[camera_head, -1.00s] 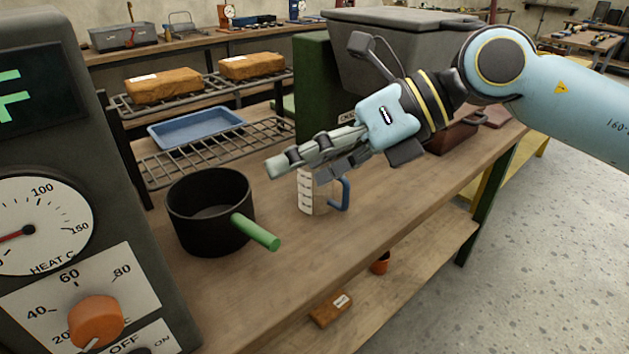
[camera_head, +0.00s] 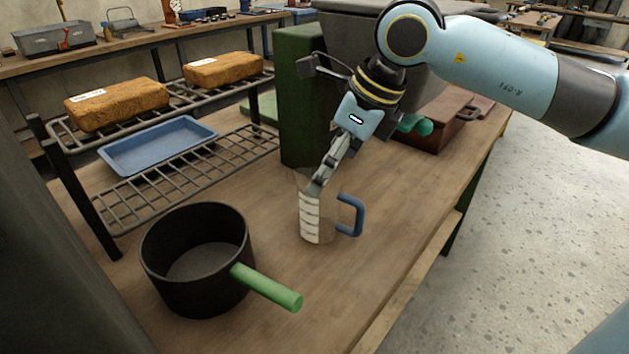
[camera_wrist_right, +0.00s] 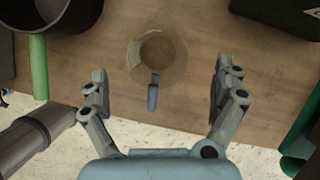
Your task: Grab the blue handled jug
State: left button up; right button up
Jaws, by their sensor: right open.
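The jug (camera_head: 311,218) is clear, with white scale marks and a blue handle (camera_head: 355,214). It stands upright on the wooden bench, with its handle towards the right in the head view. In the right wrist view the jug (camera_wrist_right: 157,52) is seen from above, its handle pointing down the picture. My right gripper (camera_head: 318,186) comes down over the jug's top from behind in the head view. In the right wrist view its fingers (camera_wrist_right: 160,80) are wide apart, one on each side of the jug and handle, with nothing between them gripped. My left gripper is not in view.
A black pot (camera_head: 195,262) with a green handle (camera_head: 268,287) stands left of the jug. A wire rack (camera_head: 180,180) holds a blue tray (camera_head: 158,146) and brown packages (camera_head: 117,102). Bench right of the handle is clear.

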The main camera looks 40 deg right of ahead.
aim_at(313, 199)
jog(key=x, duration=0.2)
jog(key=shift+a+f, duration=0.15)
jog(key=shift+f, duration=0.15)
jog(key=shift+w+f, duration=0.15)
jog(key=shift+f, duration=0.15)
jog(key=x, duration=0.5)
jog(key=shift+a, duration=0.15)
jog(key=shift+f, duration=0.1)
jog(key=shift+c, duration=0.6)
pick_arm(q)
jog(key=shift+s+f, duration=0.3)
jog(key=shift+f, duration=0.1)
pick_arm(e)
jog(key=c, duration=1)
